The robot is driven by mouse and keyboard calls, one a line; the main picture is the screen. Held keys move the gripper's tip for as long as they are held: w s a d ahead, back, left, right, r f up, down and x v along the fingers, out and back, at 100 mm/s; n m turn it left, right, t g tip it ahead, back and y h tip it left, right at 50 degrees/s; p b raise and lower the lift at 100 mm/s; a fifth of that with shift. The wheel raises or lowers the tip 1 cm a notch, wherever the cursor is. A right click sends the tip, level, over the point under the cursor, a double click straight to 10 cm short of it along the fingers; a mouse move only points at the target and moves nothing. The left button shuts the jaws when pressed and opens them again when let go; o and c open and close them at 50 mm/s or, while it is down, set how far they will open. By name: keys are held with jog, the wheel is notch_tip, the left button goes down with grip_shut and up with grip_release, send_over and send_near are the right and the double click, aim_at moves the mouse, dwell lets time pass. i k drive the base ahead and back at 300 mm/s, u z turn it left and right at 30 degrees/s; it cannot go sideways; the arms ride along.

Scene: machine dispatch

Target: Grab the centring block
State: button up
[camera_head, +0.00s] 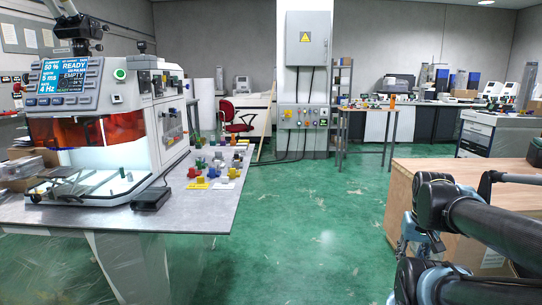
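Several small blocks and parts in red, yellow, blue, green and grey stand on the grey worktable (100,214) at the left, right of the machine. A yellow piece (232,173) and a red piece (192,172) are near the table's front right. I cannot tell which of these is the centring block; they are too small. My arm comes in from the lower right, over the floor and in front of a wooden box. My gripper (416,240) seems to be at its far end, partly hidden by my arm links, well right of the table. Its fingers are not clear.
A machine (119,98) with an orange window and a lit display reading READY and EMPTY stands on the table. A black pedal-like box (151,199) lies before it. A wooden box (400,190) is at right. Green floor (310,220) between is clear.

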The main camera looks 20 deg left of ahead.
aim_at(236, 156)
jog(key=u, duration=0.1)
jog(key=i, duration=1.05)
jog(key=u, duration=0.75)
jog(key=i, duration=0.45)
jog(key=u, duration=0.35)
